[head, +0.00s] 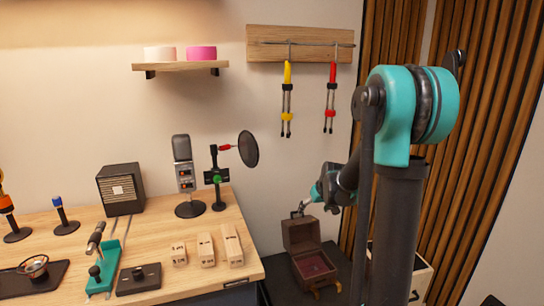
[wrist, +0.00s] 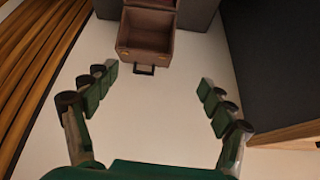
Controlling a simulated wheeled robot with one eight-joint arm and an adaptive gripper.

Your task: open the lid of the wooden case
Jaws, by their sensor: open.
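The wooden case (head: 314,264) is a small brown box on a dark stand. Its lid (head: 300,234) stands raised at the back, and the dark red inside shows. In the wrist view the case (wrist: 145,42) is at the top centre, with a small dark handle on the near side and a reddish inner part at the top edge. My gripper (head: 300,210) is just above the lid's top edge in the head view. In the wrist view my gripper (wrist: 158,82) has its green-padded fingers wide apart with nothing between them. The case lies beyond the fingertips.
A wooden desk (head: 150,285) at left carries wooden blocks (head: 206,250), a microphone (head: 184,168) and a speaker (head: 121,188). Wooden slats (head: 495,140) line the right wall. Cables (head: 287,95) hang from a rack above. The dark stand (head: 345,262) is narrow.

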